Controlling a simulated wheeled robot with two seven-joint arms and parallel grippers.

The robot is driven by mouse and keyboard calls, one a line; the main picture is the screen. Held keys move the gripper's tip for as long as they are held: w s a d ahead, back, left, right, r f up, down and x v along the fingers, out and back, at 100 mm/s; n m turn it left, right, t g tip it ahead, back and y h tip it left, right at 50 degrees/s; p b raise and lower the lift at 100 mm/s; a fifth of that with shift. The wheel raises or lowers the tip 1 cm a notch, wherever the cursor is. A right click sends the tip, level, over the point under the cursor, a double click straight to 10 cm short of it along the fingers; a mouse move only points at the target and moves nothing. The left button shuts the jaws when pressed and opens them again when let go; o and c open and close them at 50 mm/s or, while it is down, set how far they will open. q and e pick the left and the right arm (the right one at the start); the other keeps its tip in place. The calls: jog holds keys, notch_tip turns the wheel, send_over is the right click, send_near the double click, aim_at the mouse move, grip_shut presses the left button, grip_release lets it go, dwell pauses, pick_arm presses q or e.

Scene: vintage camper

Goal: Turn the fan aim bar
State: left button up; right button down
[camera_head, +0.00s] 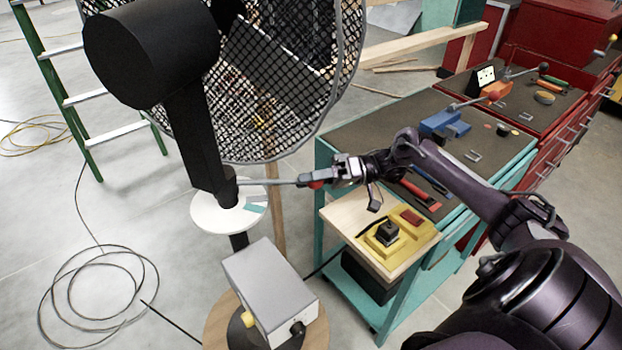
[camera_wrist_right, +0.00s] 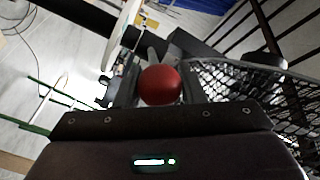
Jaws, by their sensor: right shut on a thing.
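The fan (camera_head: 150,52) stands at the left of the head view, with a big black motor housing, a mesh cage and a dark post. Its grey aim bar (camera_head: 265,182) sticks out level to the right from the post and ends in a red knob (camera_head: 315,185). A white disc (camera_head: 210,216) with a teal sector (camera_head: 256,207) sits around the post below the bar. My right gripper (camera_head: 318,179) is shut on the red knob. In the right wrist view the red knob (camera_wrist_right: 160,85) sits between the fingers. My left gripper is not in view.
A grey box (camera_head: 270,280) stands below the disc. A teal cart (camera_head: 430,140) with tools stands under my right arm, with a yellow control box (camera_head: 398,240) on its wooden shelf. A green ladder (camera_head: 62,90) and coiled cable (camera_head: 95,290) are at the left.

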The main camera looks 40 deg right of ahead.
jog(key=c, duration=1.2)
grip_release()
jog(key=shift+o, duration=1.3)
jog(key=shift+w+f, duration=0.1)
jog(key=shift+w, duration=0.15)
jog(key=shift+s, duration=0.1)
jog(key=shift+s+d, duration=0.1)
jog(key=shift+d, duration=0.05)
jog(key=b+v, duration=0.4)
jog(key=v, duration=0.3)
jog(key=shift+d, duration=0.2)
